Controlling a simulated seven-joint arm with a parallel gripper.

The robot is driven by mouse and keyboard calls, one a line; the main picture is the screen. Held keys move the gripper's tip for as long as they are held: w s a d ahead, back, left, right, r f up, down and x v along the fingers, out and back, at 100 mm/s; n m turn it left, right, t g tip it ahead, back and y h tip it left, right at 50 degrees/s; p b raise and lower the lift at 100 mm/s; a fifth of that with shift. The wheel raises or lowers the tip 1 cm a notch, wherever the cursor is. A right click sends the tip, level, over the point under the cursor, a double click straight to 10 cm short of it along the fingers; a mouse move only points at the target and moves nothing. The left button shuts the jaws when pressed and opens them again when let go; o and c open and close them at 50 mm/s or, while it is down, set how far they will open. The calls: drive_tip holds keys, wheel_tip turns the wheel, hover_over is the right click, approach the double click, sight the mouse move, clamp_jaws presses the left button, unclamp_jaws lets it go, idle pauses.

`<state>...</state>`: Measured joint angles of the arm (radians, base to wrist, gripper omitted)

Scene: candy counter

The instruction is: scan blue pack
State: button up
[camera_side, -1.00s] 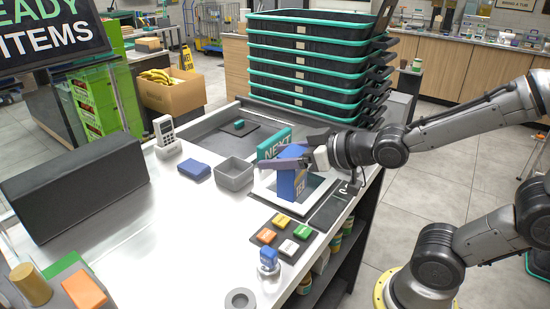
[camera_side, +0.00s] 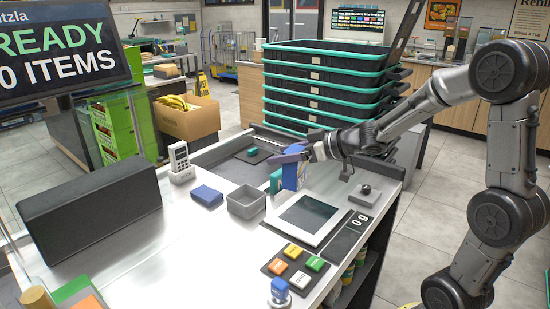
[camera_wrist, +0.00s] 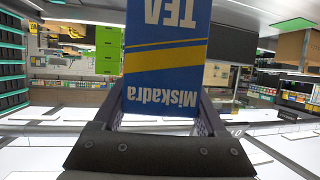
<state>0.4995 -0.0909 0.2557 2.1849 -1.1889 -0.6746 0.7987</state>
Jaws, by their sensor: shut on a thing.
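The blue pack (camera_side: 290,178) is a tea box with a yellow band. My gripper (camera_side: 289,156) is shut on it and holds it upright behind the scanner plate. In the wrist view the pack (camera_wrist: 166,62) stands between my fingers (camera_wrist: 160,112), its TEA and Miskadra print upside down. The scanner (camera_side: 305,216) is a dark glass window in a white frame set in the counter. The pack is beyond its far edge, not over the glass. Whether the pack touches the counter is hard to tell.
A teal divider sign (camera_side: 275,181) is partly hidden behind the pack. A grey open box (camera_side: 246,202) and a dark blue item (camera_side: 207,196) lie to the left. A keypad (camera_side: 295,266) is in front, and stacked trays (camera_side: 330,90) stand behind. The scanner glass is clear.

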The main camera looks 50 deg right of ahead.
sight(304, 180)
drive_tip(key=s+d+f+m+h, duration=0.2)
drive_tip(key=d+f, duration=0.3)
drive_tip(key=d, duration=0.6)
drive_tip(key=shift+f, duration=0.15)
drive_tip(key=shift+a+f, duration=0.1)
drive_tip(key=shift+a, duration=0.05)
drive_tip(key=a+f, duration=0.1)
drive_tip(key=a, duration=0.1)
drive_tip(key=a+f, duration=0.1)
drive_tip(key=a, duration=0.5)
drive_tip(key=shift+f, duration=0.4)
drive_tip(key=shift+a+r, duration=0.5)
drive_tip(key=shift+r, duration=0.25)
drive_tip(key=shift+a+r, duration=0.45)
drive_tip(key=shift+r, duration=0.25)
